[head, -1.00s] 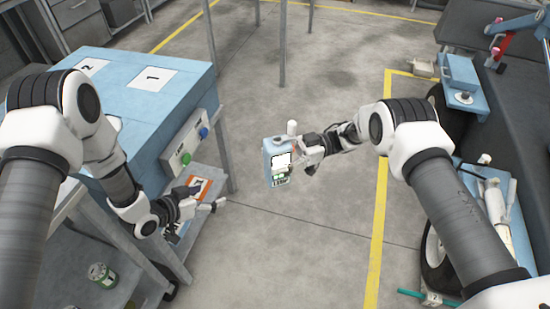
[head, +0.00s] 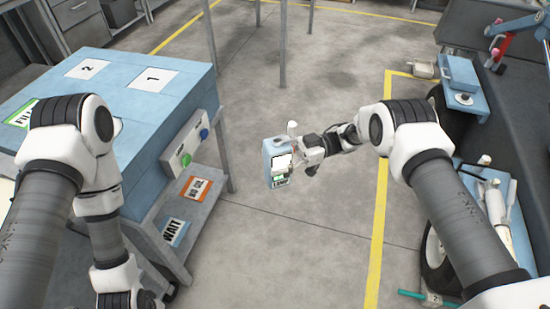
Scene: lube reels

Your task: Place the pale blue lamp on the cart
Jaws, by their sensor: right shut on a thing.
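The pale blue lamp (head: 277,160), a boxy thing with a pale front panel and a dark and green label, is held in the air above the bare floor. My right gripper (head: 296,158) is shut on its right side, and the lamp is close to upright. My left arm reaches down at the left, and its gripper is past the bottom edge of the picture. A blue bench-like unit (head: 178,90) with numbered white cards stands at the left. Blue trays (head: 466,100) stand beside a black tyre at the right. I cannot tell which of these is the cart.
A control box (head: 187,150) with green and blue buttons is on the unit's side, above a grey lower shelf (head: 205,205) with labels. A yellow floor line (head: 378,225) runs near my right arm. The floor between is clear, with thin grey posts at the back.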

